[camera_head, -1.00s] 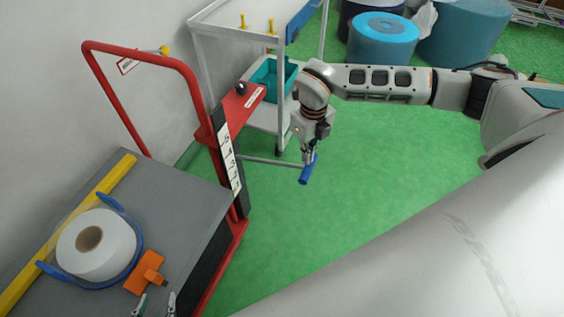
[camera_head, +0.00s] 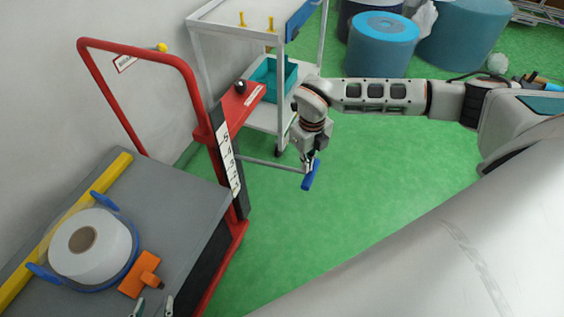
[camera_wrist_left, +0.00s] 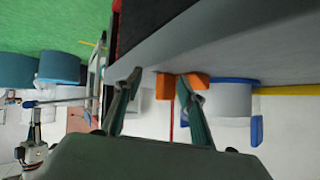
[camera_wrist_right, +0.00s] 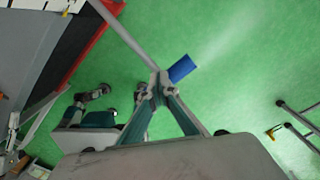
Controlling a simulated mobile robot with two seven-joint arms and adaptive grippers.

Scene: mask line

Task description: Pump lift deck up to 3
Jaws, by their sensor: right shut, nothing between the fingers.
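The lift deck (camera_head: 180,185) is a grey platform on a red-framed cart at the left. A white scale strip with digits (camera_head: 229,160) stands at its edge; which mark the deck meets is hard to read. A grey pump lever (camera_head: 272,164) runs out from the post to a blue grip (camera_head: 311,175). My right gripper (camera_head: 313,159) is shut and empty at the grip's upper end; in the right wrist view its fingertips (camera_wrist_right: 158,86) meet beside the blue grip (camera_wrist_right: 181,69). My left gripper (camera_head: 153,304) is open and empty beside the deck's near edge; its fingers (camera_wrist_left: 160,83) are spread.
On the deck lie a white roll (camera_head: 75,262) in a blue holder, an orange piece (camera_head: 145,275) and a yellow bar (camera_head: 75,225). A white trolley (camera_head: 235,25) with a teal bin (camera_head: 262,84) stands behind. Blue rolls (camera_head: 383,45) stand at the back. Green floor right of the lever is clear.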

